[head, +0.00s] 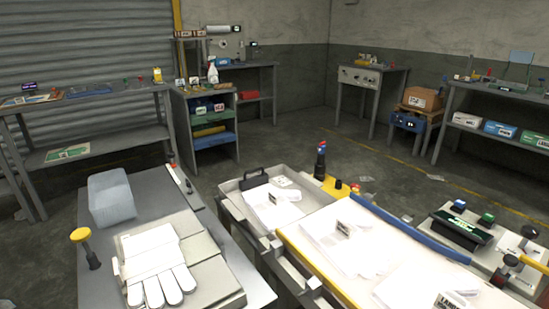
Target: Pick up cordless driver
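I cannot pick out the cordless driver with certainty. A small black and red tool-like object (508,268) lies at the right edge of the work area, partly cut by the picture's detail. A dark upright object with a red and blue top (320,160) stands behind the middle bench. A black object with a round yellow top (86,248) stands on the left grey table. Neither of my grippers shows in the head view.
A white glove (158,270) lies on a pad on the grey table (210,222), near a translucent bin (110,198). A tray (232,186) and a yellow-edged bench with white sheets (345,240) stand right of it. Shelves line the walls; the floor (300,125) behind is mostly clear.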

